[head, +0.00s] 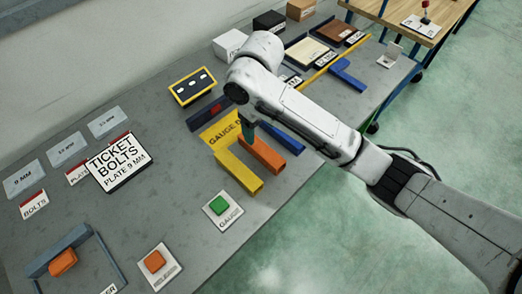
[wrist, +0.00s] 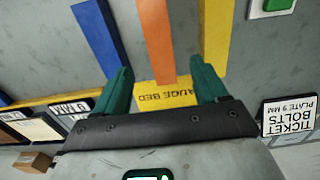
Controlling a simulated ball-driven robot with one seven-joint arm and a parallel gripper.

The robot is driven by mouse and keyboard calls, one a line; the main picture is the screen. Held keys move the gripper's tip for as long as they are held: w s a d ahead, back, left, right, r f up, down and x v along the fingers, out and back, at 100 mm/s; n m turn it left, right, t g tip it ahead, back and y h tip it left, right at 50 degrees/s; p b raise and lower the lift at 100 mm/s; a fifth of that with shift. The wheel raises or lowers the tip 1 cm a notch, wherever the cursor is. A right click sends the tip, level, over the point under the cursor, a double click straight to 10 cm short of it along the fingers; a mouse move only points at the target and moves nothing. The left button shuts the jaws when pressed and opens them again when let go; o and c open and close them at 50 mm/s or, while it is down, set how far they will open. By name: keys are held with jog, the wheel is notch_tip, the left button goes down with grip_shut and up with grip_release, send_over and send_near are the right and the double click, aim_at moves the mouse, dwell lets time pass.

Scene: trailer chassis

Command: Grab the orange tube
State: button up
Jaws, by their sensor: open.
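The orange tube (head: 262,155) lies on the grey bench between a yellow bar (head: 238,172) and a blue bar (head: 282,138), at the yellow "GAUGE BED" plate (head: 222,131). In the wrist view the orange tube (wrist: 155,40) runs down from the top edge, and its near end shows between my two green fingers. My gripper (wrist: 162,78) is open with nothing held. In the head view my gripper (head: 249,134) points down near the tube's far end, partly hidden by my arm. How high the fingertips are above the tube is unclear.
A green button (head: 219,204) and an orange button (head: 155,261) sit in front. A "TICKET BOLTS" sign (head: 118,162) stands at left. An orange block (head: 62,262) is in a blue-grey frame at lower left. A black-and-yellow box (head: 193,87) is behind. Bare bench lies between these.

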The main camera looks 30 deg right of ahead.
aim_at(261, 147)
notch_tip(261, 147, down, 6)
jog(key=b, duration=0.3)
jog(key=shift+r, duration=0.1)
jog(key=shift+s+f, duration=0.1)
jog(key=shift+f, duration=2.05)
jog(key=shift+c, duration=0.3)
jog(key=shift+d, duration=0.1)
jog(key=c, duration=1.2)
